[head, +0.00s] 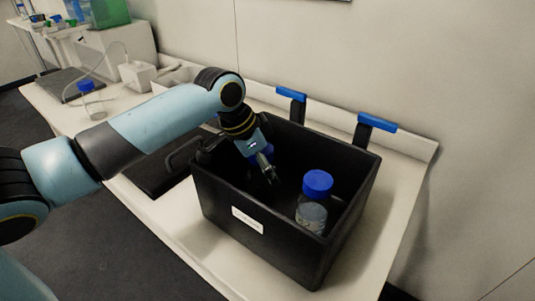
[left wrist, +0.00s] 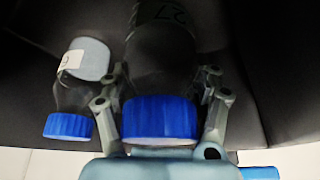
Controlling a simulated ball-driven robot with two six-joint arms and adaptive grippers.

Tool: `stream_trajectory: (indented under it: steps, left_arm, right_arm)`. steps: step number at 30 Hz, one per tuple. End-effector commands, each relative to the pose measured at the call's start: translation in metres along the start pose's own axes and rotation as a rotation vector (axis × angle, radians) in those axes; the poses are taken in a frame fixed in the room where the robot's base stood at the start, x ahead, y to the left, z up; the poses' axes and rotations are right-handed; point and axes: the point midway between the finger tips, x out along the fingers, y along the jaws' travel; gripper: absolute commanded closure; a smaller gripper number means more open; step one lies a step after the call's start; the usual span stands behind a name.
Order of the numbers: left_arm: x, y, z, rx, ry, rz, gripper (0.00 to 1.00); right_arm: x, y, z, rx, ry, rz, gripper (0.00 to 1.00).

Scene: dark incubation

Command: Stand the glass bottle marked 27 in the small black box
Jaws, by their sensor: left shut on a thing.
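The black box (head: 215,208) stands on the white bench with its top open and a white label on its front. My left gripper (head: 270,172) reaches down inside it and is shut on a blue-capped bottle. In the left wrist view the gripper (left wrist: 163,92) has its fingers on both sides of this bottle marked 27 (left wrist: 165,55), near its blue cap (left wrist: 160,118). In the head view the held bottle is mostly hidden behind the gripper; whether its base touches the box floor cannot be told. My right gripper is not in view.
Another blue-capped bottle (head: 312,212) stands in the box at the right; it also shows in the left wrist view (left wrist: 72,95). Two blue-topped handles (head: 376,122) rise behind the box. A further bottle (head: 91,100) and a white device (head: 138,75) stand at the far left.

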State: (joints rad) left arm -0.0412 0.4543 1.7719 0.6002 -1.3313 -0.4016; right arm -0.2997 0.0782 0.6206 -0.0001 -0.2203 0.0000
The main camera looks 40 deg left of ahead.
Motion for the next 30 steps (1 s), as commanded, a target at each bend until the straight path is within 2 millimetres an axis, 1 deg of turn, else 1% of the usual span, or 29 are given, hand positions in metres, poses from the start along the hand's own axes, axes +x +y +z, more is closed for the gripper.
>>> stream_trajectory:
  steps: [1, 12, 22, 23, 29, 30]
  left_arm:
    - [0.01, 0.003, 0.01, -0.01, -0.013, 0.01, 0.78]
    - [0.018, 0.005, 0.013, -0.011, -0.009, 0.013, 0.78]
    - [0.021, 0.005, 0.013, -0.013, -0.008, 0.015, 0.78]
    - [0.021, 0.005, 0.013, -0.014, -0.008, 0.015, 0.36]
    - [0.021, 0.006, 0.013, -0.014, -0.008, 0.016, 0.1]
    - [0.021, 0.006, 0.013, -0.015, -0.008, 0.016, 0.1]
  right_arm:
    - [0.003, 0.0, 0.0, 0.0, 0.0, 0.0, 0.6]
    - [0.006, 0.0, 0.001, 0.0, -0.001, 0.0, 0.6]
    - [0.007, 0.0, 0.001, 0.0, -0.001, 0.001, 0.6]
    - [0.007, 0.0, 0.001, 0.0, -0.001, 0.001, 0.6]
    - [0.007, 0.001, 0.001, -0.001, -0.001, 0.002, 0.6]
    - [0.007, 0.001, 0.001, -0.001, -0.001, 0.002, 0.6]
